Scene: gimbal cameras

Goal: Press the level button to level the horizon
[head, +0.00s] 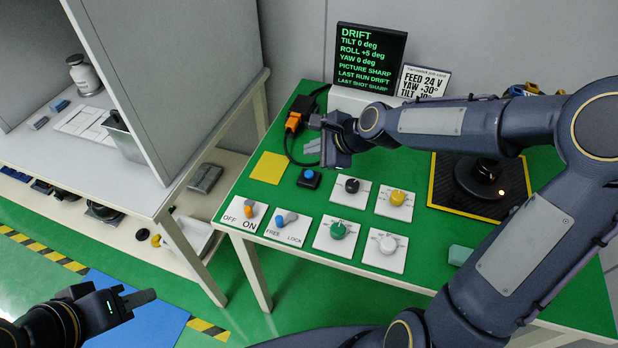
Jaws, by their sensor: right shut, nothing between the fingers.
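A small black box with a blue button (309,174) stands on the green table top (262,205), left of the knob plates. No label on it is readable. My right gripper (318,149) is shut and empty, above and just behind the blue button in the picture, apart from it. A black screen (370,58) at the back reads DRIFT, TILT 0 deg, ROLL +5 deg, YAW 0 deg, PICTURE SHARP. My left gripper (145,298) is at the lower left, away from the table; its finger opening is unclear.
Black, yellow, green (337,231) and white knobs sit on plates right of the button. ON/OFF (243,216) and FREE/LOCK (287,226) switches are at the front edge. An orange connector (293,122) with black cable and a yellow pad (269,167) lie left.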

